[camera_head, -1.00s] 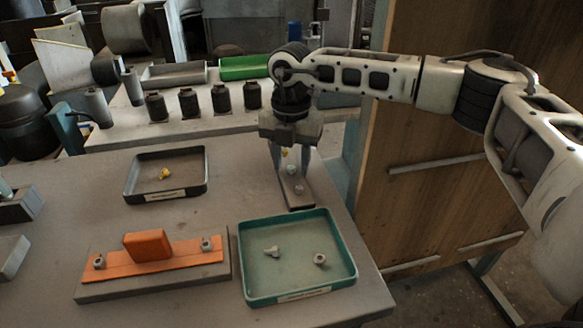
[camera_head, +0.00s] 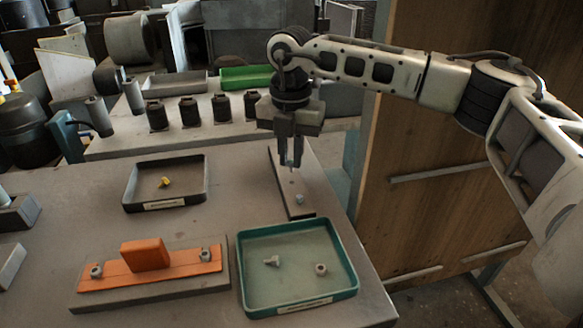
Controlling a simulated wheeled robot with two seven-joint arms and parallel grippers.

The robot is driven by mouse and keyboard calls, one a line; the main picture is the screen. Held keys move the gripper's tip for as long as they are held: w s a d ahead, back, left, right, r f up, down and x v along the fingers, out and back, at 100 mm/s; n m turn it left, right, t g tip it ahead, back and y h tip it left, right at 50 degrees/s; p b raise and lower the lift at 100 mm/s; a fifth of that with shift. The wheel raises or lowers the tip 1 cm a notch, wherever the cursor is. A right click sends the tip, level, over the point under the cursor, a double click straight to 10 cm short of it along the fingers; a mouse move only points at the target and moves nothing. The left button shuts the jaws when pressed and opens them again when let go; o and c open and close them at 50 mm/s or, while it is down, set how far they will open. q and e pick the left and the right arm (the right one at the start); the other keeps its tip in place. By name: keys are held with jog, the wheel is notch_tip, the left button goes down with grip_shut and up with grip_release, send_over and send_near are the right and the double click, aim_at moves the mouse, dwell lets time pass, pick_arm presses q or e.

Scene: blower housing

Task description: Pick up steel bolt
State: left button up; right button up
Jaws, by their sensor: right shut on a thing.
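My right gripper (camera_head: 291,163) is shut above the narrow grey board (camera_head: 288,190) on the right of the table. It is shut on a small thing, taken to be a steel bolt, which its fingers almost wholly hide. Another grey bolt (camera_head: 300,199) stands near the front end of this board. A grey bolt (camera_head: 272,261) lies in the left part of the teal tray (camera_head: 352,262), with a round grey nut-like piece (camera_head: 320,269) to its right. My left gripper is not in view.
A dark tray (camera_head: 130,182) holds a yellow bolt (camera_head: 165,182). An orange bracket (camera_head: 146,254) with a grey fastener near each end sits on a grey base at the front. Several dark cylinders (camera_head: 189,109) and a green tray (camera_head: 245,76) stand on the rear table. A wooden panel (camera_head: 440,150) rises at right.

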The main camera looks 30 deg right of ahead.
jog(key=s+a+r+b, duration=0.2)
jog(key=s+a+r, duration=0.7)
jog(key=shift+s+a, duration=0.3)
jog(key=shift+s, duration=0.1)
jog(key=shift+r, duration=0.15)
